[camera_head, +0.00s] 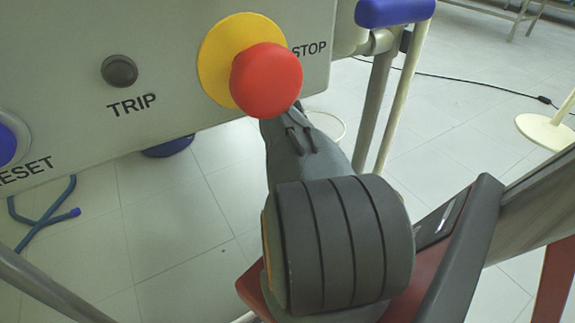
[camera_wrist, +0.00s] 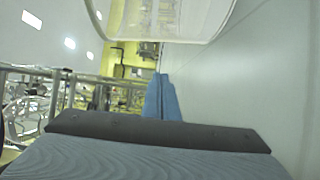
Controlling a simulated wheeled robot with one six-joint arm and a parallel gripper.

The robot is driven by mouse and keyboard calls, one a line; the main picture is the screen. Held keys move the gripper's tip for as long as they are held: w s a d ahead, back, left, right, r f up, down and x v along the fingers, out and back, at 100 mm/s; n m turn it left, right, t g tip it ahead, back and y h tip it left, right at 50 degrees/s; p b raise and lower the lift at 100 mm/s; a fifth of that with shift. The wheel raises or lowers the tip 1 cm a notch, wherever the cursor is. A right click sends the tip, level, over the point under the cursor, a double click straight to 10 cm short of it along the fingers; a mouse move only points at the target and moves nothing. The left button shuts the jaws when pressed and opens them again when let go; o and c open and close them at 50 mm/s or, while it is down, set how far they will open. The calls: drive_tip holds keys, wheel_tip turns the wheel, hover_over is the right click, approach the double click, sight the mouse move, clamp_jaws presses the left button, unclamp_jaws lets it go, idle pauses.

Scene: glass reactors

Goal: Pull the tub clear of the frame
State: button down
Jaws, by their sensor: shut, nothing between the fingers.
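My gripper (camera_wrist: 162,98) shows in the wrist view as two blue fingers pressed together, with nothing between them. A pale, see-through vessel with a curved rim (camera_wrist: 180,38) hangs into the top of the wrist view, apart from the fingertips. I cannot tell whether it is the tub. In the head view, a dark blue rounded thing (camera_head: 168,147) shows partly below the control panel. I cannot tell whether it is the tub either. My arm reaches away behind the panel's lower edge, and the gripper is hidden there.
A control panel (camera_head: 70,90) with a red stop button (camera_head: 266,80) stands close by my arm. Metal frame tubes (camera_head: 385,95) rise to its right. A blue bent foot (camera_head: 45,220) and a cream stand base (camera_head: 545,131) rest on the tiled floor. Metal rails (camera_wrist: 60,85) show in the wrist view.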

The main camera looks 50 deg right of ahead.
drive_tip(key=w+d+b, duration=0.4)
drive_tip(key=d+b, duration=0.2)
drive_tip(key=d, duration=0.4)
drive_tip(key=shift+w, duration=0.3)
drive_tip(key=shift+d, duration=0.1)
drive_tip(key=s+d+p, duration=0.1)
drive_tip(key=s+d, duration=0.4)
drive_tip(key=d, duration=0.4)
drive_tip(key=shift+s+p, duration=0.35)
drive_tip(key=shift+s, duration=0.05)
drive_tip(key=shift+d, duration=0.15)
